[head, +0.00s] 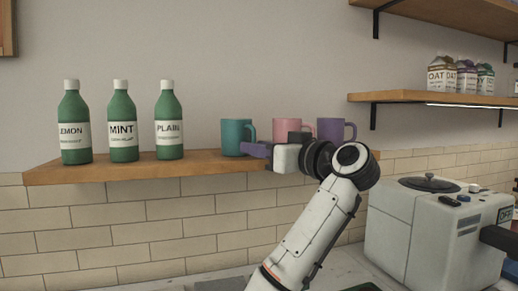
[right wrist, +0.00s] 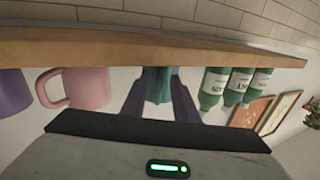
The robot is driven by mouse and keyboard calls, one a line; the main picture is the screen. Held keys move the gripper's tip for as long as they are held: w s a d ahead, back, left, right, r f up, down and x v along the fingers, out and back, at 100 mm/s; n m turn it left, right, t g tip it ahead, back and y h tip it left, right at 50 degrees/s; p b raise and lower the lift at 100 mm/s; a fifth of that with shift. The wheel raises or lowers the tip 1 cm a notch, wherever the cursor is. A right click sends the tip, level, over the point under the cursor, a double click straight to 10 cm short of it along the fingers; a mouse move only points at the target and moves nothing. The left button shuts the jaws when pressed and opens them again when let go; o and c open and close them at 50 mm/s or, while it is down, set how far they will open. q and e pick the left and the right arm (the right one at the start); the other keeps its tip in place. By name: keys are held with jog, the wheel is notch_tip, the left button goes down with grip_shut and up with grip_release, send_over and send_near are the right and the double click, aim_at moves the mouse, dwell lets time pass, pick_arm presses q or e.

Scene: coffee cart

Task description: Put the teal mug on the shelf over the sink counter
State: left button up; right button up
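The teal mug (head: 234,137) stands upright on a wooden wall shelf (head: 135,170), left of a pink and a purple mug. In the right wrist view, which is upside down, the teal mug (right wrist: 159,84) shows between the fingers of my right gripper (right wrist: 160,95). The fingers are spread, with the mug just beyond or between their tips; contact is not clear. In the head view my right gripper (head: 256,151) reaches in from the right at mug height and overlaps the mug's handle side. No sink shows. My left gripper is not in view.
The pink mug (head: 284,127) and purple mug (head: 335,130) stand right behind my right gripper. Several green syrup bottles (head: 122,140) stand left on the same shelf. A bracketed shelf (head: 400,97) at right holds cartons (head: 441,75), with free room on its left. A white machine (head: 420,235) stands below.

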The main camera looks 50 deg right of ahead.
jog(key=s+a+p, duration=0.1)
jog(key=s, duration=1.1)
jog(key=shift+a, duration=0.35)
jog(key=shift+w, duration=0.1)
